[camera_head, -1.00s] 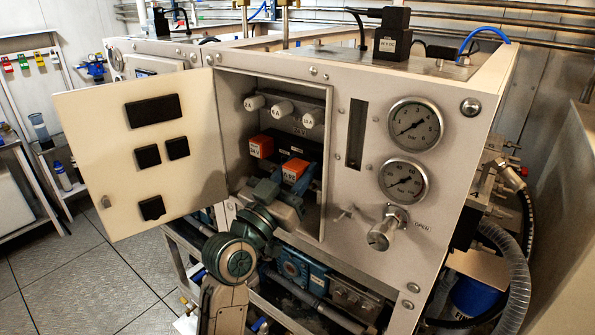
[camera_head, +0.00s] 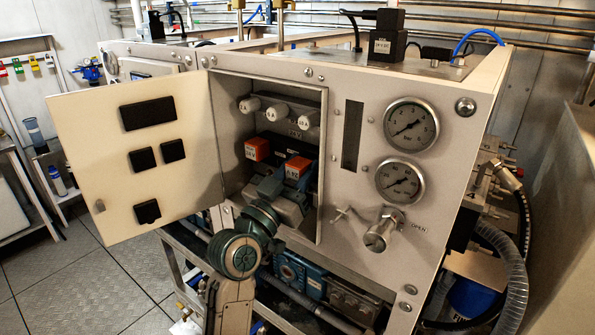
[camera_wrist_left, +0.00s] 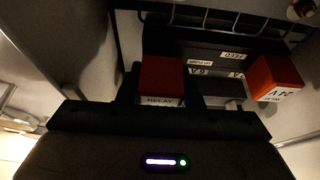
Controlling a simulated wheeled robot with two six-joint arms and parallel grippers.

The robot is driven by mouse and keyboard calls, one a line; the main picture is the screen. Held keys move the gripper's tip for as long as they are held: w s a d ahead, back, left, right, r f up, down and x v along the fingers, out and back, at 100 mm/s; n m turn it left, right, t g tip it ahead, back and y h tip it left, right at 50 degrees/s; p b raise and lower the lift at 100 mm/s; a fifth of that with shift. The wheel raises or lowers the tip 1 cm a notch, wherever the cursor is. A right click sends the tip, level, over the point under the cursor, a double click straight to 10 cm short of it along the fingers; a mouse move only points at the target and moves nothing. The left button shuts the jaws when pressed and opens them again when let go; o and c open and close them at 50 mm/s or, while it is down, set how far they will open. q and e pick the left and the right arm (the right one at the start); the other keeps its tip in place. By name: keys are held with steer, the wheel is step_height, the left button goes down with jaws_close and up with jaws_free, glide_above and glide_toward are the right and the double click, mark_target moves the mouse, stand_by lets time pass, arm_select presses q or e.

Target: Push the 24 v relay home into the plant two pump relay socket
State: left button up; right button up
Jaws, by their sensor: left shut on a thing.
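An orange-red relay (camera_head: 298,168) is held in the jaws of my left gripper (camera_head: 284,182), inside the open cabinet. Its printed label looks upside down in the head view. In the left wrist view the held relay (camera_wrist_left: 161,76) sits between the two dark fingers, with "RELAY" readable on its edge. It is in front of the dark socket block (camera_head: 285,146); the contact between them is hidden, so I cannot tell how deep it sits. A second orange-red relay (camera_head: 257,149), marked 24 V, stands to its left on the block, and at right in the wrist view (camera_wrist_left: 275,78).
The open cabinet door (camera_head: 135,160) swings out at left. Several white fuse holders (camera_head: 275,112) line the cabinet above the relays. The right cabinet wall (camera_head: 322,180) is close to my gripper. Gauges (camera_head: 410,125) and a valve knob (camera_head: 380,238) are on the panel at right.

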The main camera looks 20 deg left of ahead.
arm_select(q)
steer(key=shift+w+d, duration=0.15)
steer(key=shift+w, duration=0.2)
steer(key=o, duration=1.1)
steer(key=b+v, duration=0.3)
steer(key=v, duration=0.8)
steer(key=shift+r, duration=0.1)
